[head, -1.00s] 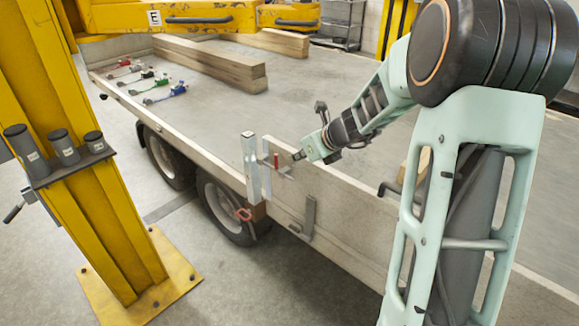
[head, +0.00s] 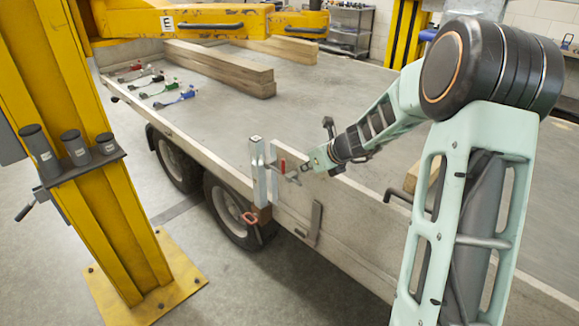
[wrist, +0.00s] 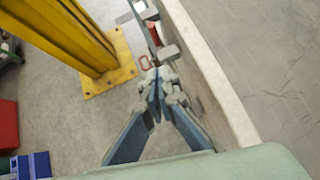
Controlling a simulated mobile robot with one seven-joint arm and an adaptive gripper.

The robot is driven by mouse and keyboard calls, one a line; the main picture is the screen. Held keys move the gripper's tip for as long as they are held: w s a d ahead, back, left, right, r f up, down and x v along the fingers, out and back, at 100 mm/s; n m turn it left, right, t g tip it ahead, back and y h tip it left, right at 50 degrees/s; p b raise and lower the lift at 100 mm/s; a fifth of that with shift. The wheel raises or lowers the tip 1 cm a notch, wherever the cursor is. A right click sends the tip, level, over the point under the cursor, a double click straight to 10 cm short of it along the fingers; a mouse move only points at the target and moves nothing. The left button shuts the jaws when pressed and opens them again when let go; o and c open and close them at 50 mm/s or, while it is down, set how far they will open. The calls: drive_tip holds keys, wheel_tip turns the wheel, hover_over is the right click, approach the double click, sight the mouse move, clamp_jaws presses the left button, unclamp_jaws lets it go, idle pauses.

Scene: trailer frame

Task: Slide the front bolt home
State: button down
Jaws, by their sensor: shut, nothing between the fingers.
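The front bolt, with a red grip (head: 283,167), sits beside the upright metal post (head: 257,165) on the near side board of the trailer. Its red part also shows near the top of the wrist view (wrist: 154,34). My gripper (head: 301,168) is just to the right of the red grip in the head view, at about the height of the board's top edge. In the wrist view my gripper (wrist: 160,82) has its fingertips together with nothing between them, a little below the bolt. I cannot tell whether the fingers touch the bolt's metal parts.
A red ring (head: 250,218) hangs below the post, and a grey latch (head: 316,222) is on the board. A yellow column (head: 125,215) stands left. Wooden beams (head: 220,68) and several coloured straps (head: 172,99) lie on the trailer bed, which is otherwise mostly clear.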

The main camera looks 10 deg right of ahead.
sight(284, 166)
drive_tip(key=shift+w+a+f+p, duration=0.35)
drive_tip(key=shift+w+a+f, duration=0.3)
drive_tip(key=shift+w, duration=0.55)
drive_tip(key=shift+w+a+f+p, duration=0.3)
drive_tip(key=shift+w+a+f, duration=0.3)
drive_tip(key=shift+w, duration=0.65)
drive_tip(key=shift+w+a+f+p, duration=0.4)
drive_tip(key=shift+w+f, duration=0.4)
drive_tip(key=shift+w, duration=0.4)
drive_tip(key=shift+a, duration=0.1)
drive_tip(key=shift+w+a+r, duration=0.15)
drive_tip(key=shift+w, duration=0.15)
drive_tip(key=w+a+p, duration=0.1)
drive_tip(key=w+a, duration=0.1)
drive_tip(key=shift+w, duration=0.4)
